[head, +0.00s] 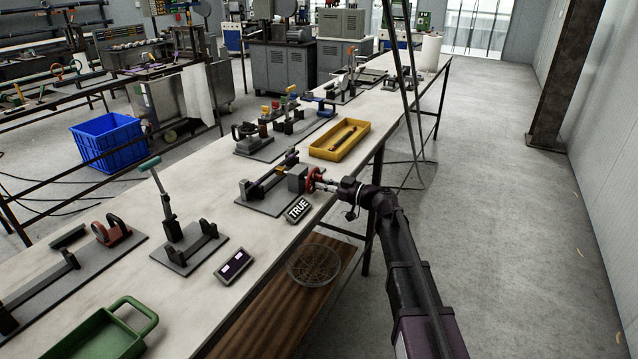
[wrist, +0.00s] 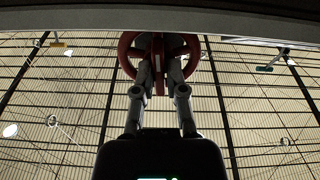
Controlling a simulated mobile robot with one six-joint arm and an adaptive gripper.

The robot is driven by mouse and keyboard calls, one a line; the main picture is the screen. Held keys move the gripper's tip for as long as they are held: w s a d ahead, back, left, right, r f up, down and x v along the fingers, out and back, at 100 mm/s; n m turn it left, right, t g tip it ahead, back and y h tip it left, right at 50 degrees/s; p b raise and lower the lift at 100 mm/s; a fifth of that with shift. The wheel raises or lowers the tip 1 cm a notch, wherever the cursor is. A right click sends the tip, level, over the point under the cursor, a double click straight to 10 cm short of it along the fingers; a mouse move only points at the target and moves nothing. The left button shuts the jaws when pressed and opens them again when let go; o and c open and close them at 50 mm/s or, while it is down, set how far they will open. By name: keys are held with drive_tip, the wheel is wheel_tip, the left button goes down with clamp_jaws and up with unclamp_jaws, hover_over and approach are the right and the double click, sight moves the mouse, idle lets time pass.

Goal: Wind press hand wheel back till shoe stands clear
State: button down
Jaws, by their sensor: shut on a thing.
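The press (head: 270,188) stands on a dark base plate near the right edge of the long bench. Its red hand wheel (head: 313,180) faces right, toward the aisle. My gripper (head: 326,185) reaches in from the right at the wheel. In the wrist view the hand wheel (wrist: 130,54) fills the top middle, and my gripper (wrist: 159,72) is shut on part of it, with a finger on each side. The shoe is too small to make out in the head view, so its gap cannot be told.
A "TRUE" sign block (head: 298,209) sits just in front of the press. A yellow tray (head: 340,139) lies behind it. A lever fixture (head: 188,243), a small display (head: 233,265) and a green tray (head: 108,335) stand nearer. A wire basket (head: 314,265) is on the lower shelf. The right aisle is clear.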

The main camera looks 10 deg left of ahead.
drive_tip(key=shift+s+a+n, duration=0.1)
drive_tip(key=shift+s+n, duration=0.1)
drive_tip(key=shift+n, duration=0.3)
drive_tip(key=shift+n, duration=1)
drive_tip(key=shift+n, duration=1)
drive_tip(key=shift+n, duration=1)
drive_tip(key=shift+n, duration=0.3)
